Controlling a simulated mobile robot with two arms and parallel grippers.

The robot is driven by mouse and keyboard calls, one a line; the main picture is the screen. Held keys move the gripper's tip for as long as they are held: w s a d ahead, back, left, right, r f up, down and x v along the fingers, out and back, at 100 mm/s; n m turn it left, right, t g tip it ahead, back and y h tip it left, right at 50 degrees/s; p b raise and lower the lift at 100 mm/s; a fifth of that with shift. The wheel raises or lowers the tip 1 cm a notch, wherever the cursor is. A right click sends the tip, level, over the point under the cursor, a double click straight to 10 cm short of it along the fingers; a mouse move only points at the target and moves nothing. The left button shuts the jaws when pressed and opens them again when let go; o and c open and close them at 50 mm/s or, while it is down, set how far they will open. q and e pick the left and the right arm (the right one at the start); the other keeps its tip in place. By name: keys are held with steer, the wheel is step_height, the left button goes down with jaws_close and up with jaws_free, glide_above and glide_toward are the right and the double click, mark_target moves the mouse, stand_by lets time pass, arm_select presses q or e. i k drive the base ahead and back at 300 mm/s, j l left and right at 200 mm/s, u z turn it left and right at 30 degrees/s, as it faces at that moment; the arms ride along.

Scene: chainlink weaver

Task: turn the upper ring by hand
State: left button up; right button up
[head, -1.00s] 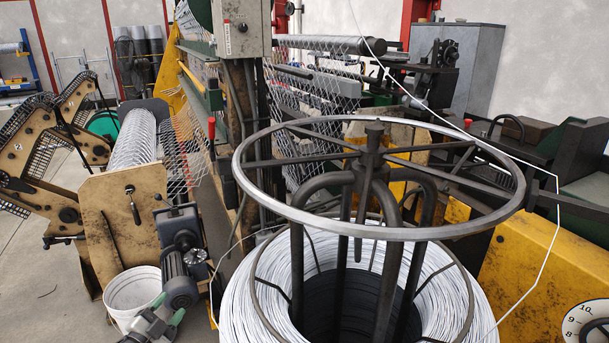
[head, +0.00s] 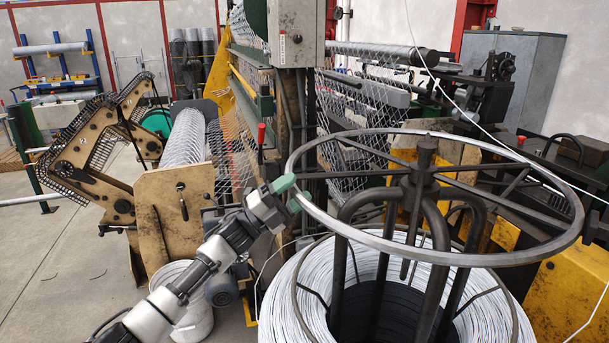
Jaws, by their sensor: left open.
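The upper ring (head: 437,257) is a large grey metal hoop with dark spokes, level above the wire coil. It is carried on a dark central post with bent tubes. My left gripper (head: 291,193), with green fingertips, is at the ring's left rim. Its jaws are open, with the rim close to or between the fingertips; I cannot tell whether they touch it. My right gripper is not in view.
A coil of white wire (head: 284,309) sits under the ring. A wire strand runs down past the ring's right side. A white bucket (head: 197,322) and a wooden panel (head: 158,225) stand at left. Mesh and the machine frame are close behind. Open floor lies at far left.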

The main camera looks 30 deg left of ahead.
mark_target(421, 173)
steer(key=k+l, duration=0.1)
steer(key=l, duration=0.25)
steer(key=k+l+u, duration=0.15)
steer(key=l, duration=0.15)
steer(key=i+l, duration=0.1)
steer(key=l, duration=0.4)
steer(key=i+l, duration=0.1)
steer(key=l, duration=0.35)
